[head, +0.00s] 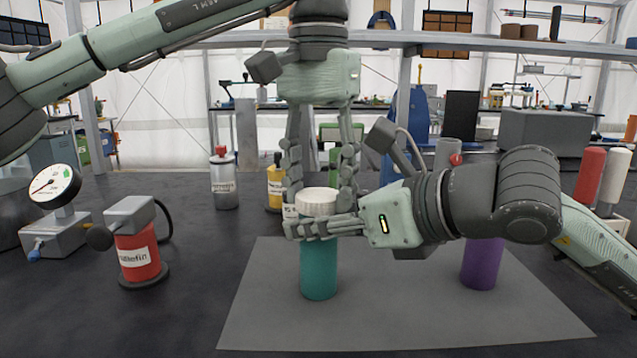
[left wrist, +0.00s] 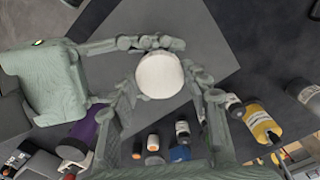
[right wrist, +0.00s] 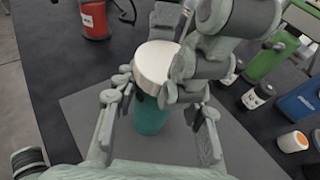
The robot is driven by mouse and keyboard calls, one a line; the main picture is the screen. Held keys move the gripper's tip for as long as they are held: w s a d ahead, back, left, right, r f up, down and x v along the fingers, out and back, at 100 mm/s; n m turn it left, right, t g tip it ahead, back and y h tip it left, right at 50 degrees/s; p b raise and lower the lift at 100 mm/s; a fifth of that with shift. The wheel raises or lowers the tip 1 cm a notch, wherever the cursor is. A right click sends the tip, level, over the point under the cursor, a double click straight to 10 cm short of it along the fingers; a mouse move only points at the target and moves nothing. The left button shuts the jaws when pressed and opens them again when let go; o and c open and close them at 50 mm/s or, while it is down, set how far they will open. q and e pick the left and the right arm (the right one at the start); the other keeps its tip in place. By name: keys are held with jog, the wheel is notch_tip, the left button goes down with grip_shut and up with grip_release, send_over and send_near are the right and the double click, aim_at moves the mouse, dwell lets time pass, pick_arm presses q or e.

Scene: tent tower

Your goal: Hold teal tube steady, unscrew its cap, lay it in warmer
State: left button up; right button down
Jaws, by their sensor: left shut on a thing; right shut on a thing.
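The teal tube (head: 319,270) stands upright on a grey mat (head: 270,320), with a white ribbed cap (head: 317,203) on top. My left gripper (head: 320,195) points straight down from above, its fingers shut on the cap from both sides. The cap also shows in the left wrist view (left wrist: 160,75). My right gripper (head: 325,228) comes in level from the right and is shut around the tube's upper part just below the cap. The right wrist view shows the tube (right wrist: 150,117) between its fingers. I cannot pick out a warmer in any view.
A purple tube (head: 482,263) stands on the mat at right, behind my right forearm. A red canister (head: 138,255) and a gauge device (head: 56,190) stand at left. White (head: 224,178) and yellow (head: 275,187) bottles stand behind. The mat's front is clear.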

pick_arm(q)
jog(key=o, duration=1.3)
jog(key=shift+r, duration=2.25)
jog(key=shift+c, duration=0.5)
notch_tip(320, 180, up, 3)
jog(key=m, duration=0.3)
jog(key=shift+f, duration=0.4)
notch_tip(320, 180, down, 7)
jog(key=shift+r, duration=0.1)
